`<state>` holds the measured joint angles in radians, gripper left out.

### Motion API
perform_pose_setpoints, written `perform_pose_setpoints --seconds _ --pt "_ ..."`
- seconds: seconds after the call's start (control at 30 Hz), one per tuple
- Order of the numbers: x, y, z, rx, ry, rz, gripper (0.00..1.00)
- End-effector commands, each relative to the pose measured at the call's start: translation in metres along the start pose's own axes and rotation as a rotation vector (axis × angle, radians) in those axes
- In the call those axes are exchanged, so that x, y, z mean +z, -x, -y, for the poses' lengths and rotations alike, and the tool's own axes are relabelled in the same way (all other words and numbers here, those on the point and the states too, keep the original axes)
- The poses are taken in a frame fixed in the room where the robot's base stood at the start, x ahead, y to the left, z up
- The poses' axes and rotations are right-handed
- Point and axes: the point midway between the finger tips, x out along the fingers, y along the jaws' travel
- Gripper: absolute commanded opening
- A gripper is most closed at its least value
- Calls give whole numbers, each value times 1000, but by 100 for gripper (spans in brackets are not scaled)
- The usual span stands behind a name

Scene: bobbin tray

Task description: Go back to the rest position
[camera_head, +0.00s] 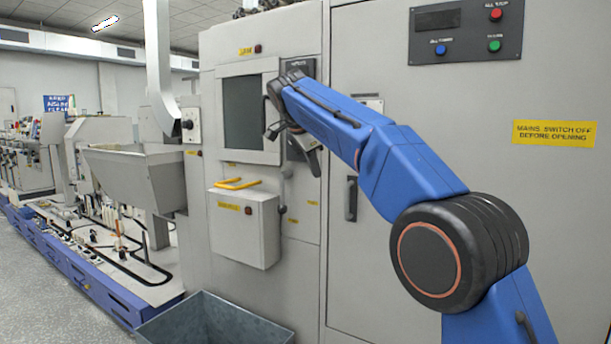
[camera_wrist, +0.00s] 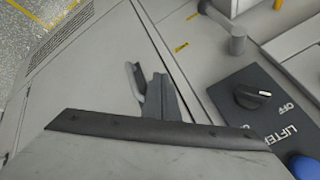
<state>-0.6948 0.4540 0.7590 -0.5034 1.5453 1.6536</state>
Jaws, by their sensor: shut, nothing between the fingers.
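My arm (camera_head: 400,175) reaches from the lower right up to the left, in front of a grey machine cabinet (camera_head: 240,42). My gripper (camera_head: 312,160) hangs below the wrist, pointing down, just in front of the cabinet face. It is shut and empty. In the wrist view my gripper (camera_wrist: 160,95) shows as a dark shape at the middle, partly hidden behind the wrist's dark edge. A black panel (camera_wrist: 265,105) marked LIFTER, with a round knob (camera_wrist: 252,95), is to the right of it there. The panel also shows behind my wrist in the head view (camera_head: 300,66).
A grey box (camera_head: 245,225) with a yellow handle (camera_head: 238,183) juts from the cabinet. A metal bin (camera_head: 165,325) stands below. A door handle (camera_head: 351,198) sticks out right of my gripper. A machine line (camera_head: 100,230) runs along the left; floor shows at far left.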

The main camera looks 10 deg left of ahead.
Motion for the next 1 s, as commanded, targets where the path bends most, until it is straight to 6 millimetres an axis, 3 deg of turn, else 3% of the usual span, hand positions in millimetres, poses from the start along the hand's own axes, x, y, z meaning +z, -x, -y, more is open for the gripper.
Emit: perform_pose_setpoints --seconds 0.17,0.37,0.7,1.0 --pt "-16 2 -10 5 21 4 0" --pt "-60 4 -55 23 128 26 0" --pt "-125 5 -168 46 346 82 0" --pt "-153 2 -286 48 520 135 0"
